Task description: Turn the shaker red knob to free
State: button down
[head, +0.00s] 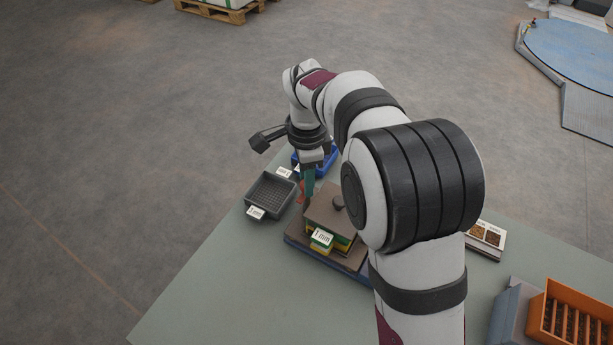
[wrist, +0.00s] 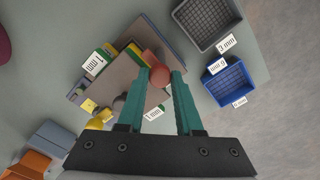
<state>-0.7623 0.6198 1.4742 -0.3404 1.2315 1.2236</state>
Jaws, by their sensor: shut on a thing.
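The shaker (head: 356,266) is a dark base on the table, with a brown-topped stack of yellow and green sieves carrying a "1 mm" label. Its red knob (wrist: 160,76) is at the shaker's edge, between my teal fingertips in the wrist view. My gripper (head: 307,194) reaches down to that side of the shaker, and it also shows in the wrist view (wrist: 161,73). It is shut on the red knob. In the head view the fingers and wrist partly cover the knob. Any marking for the knob's position cannot be read.
A dark grey sieve tray (head: 270,194) lies left of the shaker, labelled "3 mm". A blue sieve tray (head: 327,166) sits behind my gripper. A sample board (head: 487,236) and an orange slotted box (head: 580,315) are to the right. The table's front left is clear.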

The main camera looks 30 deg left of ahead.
jog(key=c, duration=0.6)
grip_release()
notch_tip(320, 180, up, 16)
jog(key=shift+f, duration=0.1)
